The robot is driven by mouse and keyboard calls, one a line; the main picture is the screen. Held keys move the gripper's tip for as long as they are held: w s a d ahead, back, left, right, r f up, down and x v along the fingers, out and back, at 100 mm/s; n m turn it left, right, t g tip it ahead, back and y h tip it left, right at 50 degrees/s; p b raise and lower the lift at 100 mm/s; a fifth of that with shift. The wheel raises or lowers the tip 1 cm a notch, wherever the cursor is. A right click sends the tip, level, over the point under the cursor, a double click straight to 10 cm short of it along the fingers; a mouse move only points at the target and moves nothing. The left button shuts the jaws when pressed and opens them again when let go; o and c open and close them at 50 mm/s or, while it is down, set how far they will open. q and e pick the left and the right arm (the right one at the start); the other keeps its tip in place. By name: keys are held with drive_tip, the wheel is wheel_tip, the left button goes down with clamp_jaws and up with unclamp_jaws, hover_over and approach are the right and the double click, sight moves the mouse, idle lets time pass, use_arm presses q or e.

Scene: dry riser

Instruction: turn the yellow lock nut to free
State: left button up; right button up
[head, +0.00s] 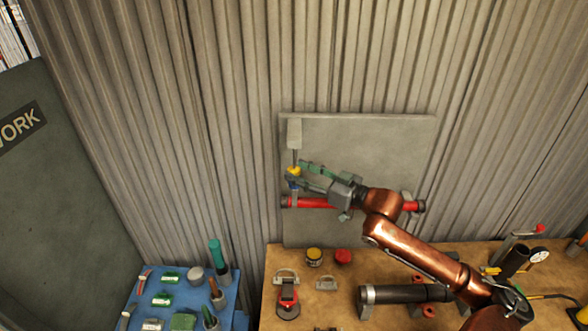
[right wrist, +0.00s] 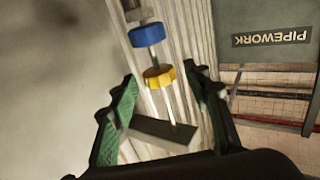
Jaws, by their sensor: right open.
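The yellow lock nut (head: 294,171) sits on a thin upright rod at the left of a grey wall panel (head: 385,150). A blue knob (head: 292,184) is on the same rod just below it. My right gripper (head: 302,174) reaches in from the right, its fingers open and pointing at the nut. In the right wrist view the yellow nut (right wrist: 159,77) shows between and beyond the two green-padded fingertips (right wrist: 160,72), with a gap on each side. The blue knob (right wrist: 147,35) is above it in that picture. My left gripper is not in view.
A red pipe (head: 305,203) runs across the panel behind my right arm. Below, a wooden bench (head: 270,262) holds a yellow-topped jar (head: 314,256), a red one (head: 343,256) and a black cylinder (head: 405,293). A blue tray (head: 236,300) of tools stands left.

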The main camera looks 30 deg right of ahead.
drive_tip(key=shift+w+a, duration=0.2)
drive_tip(key=shift+w, duration=0.3)
drive_tip(key=shift+w+a, duration=0.25)
drive_tip(key=shift+w, duration=0.2)
drive_tip(key=c, duration=1.2)
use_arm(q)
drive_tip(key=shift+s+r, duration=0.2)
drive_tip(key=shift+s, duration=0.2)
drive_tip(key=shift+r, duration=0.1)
use_arm(e)
drive_tip(key=shift+a, duration=0.15)
